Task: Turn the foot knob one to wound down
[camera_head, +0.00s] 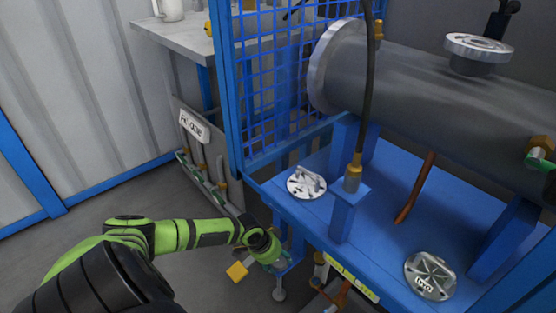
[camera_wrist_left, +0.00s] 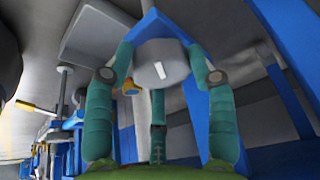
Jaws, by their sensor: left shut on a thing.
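My left gripper (camera_head: 275,260) is low beside the blue frame, under its near left corner, and mostly hidden by my own wrist in the head view. The fingers are shut on this knob, which sits beneath a blue bracket. The knob itself cannot be made out in the head view. My right gripper is not in view.
A blue bench (camera_head: 385,235) carries a large grey flanged shell (camera_head: 430,90) and two round metal plates, one left (camera_head: 306,184) and one right (camera_head: 431,275). A blue mesh guard (camera_head: 275,85) stands behind. A grey worktable (camera_head: 175,40) is at the back left. Open floor lies left.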

